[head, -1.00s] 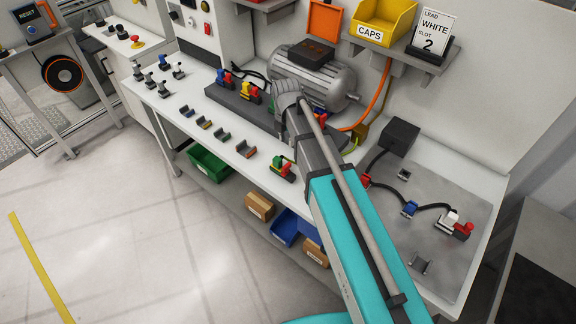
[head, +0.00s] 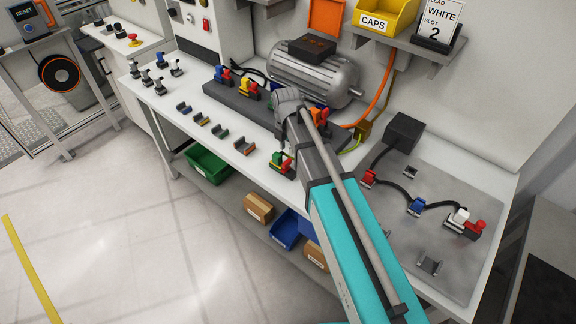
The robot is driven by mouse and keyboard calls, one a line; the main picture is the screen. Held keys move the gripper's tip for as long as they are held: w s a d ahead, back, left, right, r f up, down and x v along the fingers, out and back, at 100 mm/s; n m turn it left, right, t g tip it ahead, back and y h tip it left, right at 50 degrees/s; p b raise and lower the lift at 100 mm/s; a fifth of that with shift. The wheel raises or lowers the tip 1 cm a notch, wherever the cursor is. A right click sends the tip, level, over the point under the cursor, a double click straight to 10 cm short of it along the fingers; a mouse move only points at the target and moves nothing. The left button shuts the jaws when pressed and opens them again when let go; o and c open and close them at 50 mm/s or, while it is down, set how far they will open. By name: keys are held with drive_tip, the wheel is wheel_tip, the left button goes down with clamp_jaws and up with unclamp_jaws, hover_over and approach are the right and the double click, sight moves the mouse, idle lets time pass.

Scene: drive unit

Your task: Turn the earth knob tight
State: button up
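A small green and red clamp-like piece (head: 282,162) sits at the front edge of the white bench, left of my arm; I cannot tell whether it is the earth knob. A green-yellow wire (head: 351,146) runs from the right of my arm towards a brown-yellow block (head: 363,130). An orange piece (head: 321,115) shows just right of my arm, at the end of the dark grey terminal strip (head: 232,104). My arm reaches over the strip in front of the motor. My gripper is hidden behind the arm's own links. No knob's tightness can be seen.
A grey motor (head: 325,78) stands behind the strip. Blue and yellow-red pieces (head: 248,90) sit on the strip's left end. Several small holders (head: 220,132) lie along the bench front. At right, a grey plate (head: 400,240) carries cabled connectors. A shelf with a yellow bin (head: 383,15) overhangs the back.

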sight(288, 162)
drive_tip(key=shift+f+b, duration=3.25)
drive_tip(key=shift+f, duration=0.25)
drive_tip(key=shift+d, duration=0.1)
clamp_jaws()
